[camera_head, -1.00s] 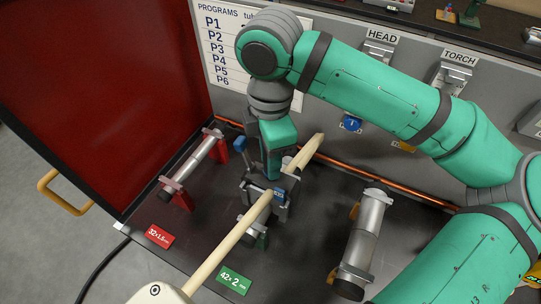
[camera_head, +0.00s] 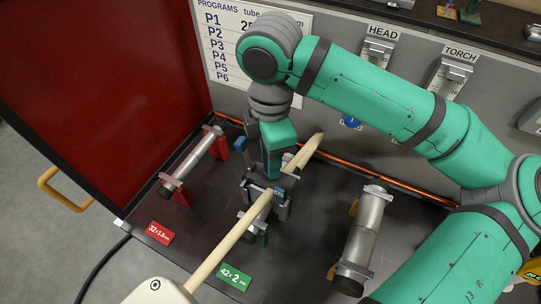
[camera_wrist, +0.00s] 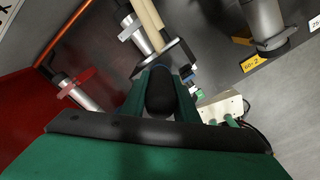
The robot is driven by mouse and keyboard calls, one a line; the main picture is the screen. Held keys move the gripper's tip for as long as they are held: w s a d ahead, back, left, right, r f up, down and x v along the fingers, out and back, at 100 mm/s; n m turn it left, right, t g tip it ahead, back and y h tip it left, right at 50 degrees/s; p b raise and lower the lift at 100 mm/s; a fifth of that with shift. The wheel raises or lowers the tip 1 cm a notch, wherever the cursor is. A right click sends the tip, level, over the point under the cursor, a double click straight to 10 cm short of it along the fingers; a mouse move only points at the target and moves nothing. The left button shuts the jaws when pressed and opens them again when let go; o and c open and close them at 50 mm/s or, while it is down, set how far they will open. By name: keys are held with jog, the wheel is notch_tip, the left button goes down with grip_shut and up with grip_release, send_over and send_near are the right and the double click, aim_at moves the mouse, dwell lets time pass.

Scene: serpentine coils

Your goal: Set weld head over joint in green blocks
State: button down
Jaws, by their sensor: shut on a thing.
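My gripper (camera_head: 268,172) is shut on the dark grey weld head (camera_head: 252,190), above the tube in the green blocks. The head also shows beyond my fingers in the wrist view (camera_wrist: 178,58). The grey tube (camera_head: 247,222) slants below the head, with a green block (camera_head: 262,238) by its near end and a green 42x2 card (camera_head: 234,277) in front. A long pale bar (camera_head: 228,246) crosses in front of the head and covers part of it. The joint is hidden, and I cannot tell whether the head touches the tube.
A tube (camera_head: 194,158) on red blocks (camera_head: 180,197) lies to the left, beside a red panel (camera_head: 90,90). A thicker tube (camera_head: 364,232) with yellow blocks lies to the right. A copper pipe (camera_head: 345,169) runs along the back. Dark bench top shows between the tubes.

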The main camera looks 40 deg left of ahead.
jog(key=shift+f, duration=0.25)
jog(key=c, duration=1.3)
grip_release()
notch_tip(320, 180, up, 11)
jog(key=shift+f, duration=0.1)
